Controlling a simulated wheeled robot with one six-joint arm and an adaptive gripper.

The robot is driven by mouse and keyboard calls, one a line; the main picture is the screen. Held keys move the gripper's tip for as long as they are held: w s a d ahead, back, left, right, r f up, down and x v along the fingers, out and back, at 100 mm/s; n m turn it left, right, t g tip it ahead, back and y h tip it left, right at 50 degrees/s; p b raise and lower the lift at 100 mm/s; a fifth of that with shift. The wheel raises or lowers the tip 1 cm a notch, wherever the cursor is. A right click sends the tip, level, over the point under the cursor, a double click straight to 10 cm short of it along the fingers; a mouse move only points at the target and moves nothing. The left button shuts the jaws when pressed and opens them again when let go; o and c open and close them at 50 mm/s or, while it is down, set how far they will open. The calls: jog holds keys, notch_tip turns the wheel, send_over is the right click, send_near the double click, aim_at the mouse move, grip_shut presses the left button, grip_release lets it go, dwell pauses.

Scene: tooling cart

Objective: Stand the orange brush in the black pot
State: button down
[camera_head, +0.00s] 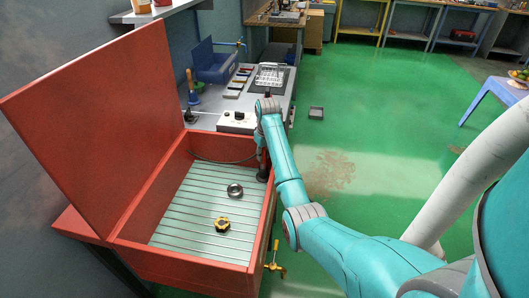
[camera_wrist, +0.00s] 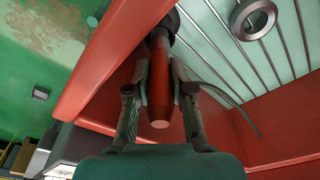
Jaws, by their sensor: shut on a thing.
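The orange brush's handle (camera_wrist: 159,95) shows in the wrist view as a red-orange rod with a pale round end towards the camera. My gripper (camera_wrist: 160,72) is shut on it, one finger on each side. In the head view my gripper (camera_head: 262,152) points down inside the right wall of the red cart. The black pot (camera_head: 263,175) is a dark shape directly below it, by that wall. In the wrist view the pot (camera_wrist: 172,20) shows at the handle's far end. The brush's lower end is hidden, so I cannot tell how deep it sits in the pot.
A dark ring (camera_head: 235,195) and a yellow-and-black knob (camera_head: 222,225) lie on the cart's slatted floor. The red lid (camera_head: 100,120) stands open at left. A grey bench (camera_head: 205,112) with tools is behind. A yellow valve (camera_head: 275,266) sticks out at the front right.

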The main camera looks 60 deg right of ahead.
jog(key=c, duration=0.9)
grip_release()
jog(key=shift+c, duration=0.2)
jog(key=r, duration=0.5)
jog(key=s+r, duration=0.1)
jog(key=r, duration=0.1)
jog(key=shift+a+r, duration=0.15)
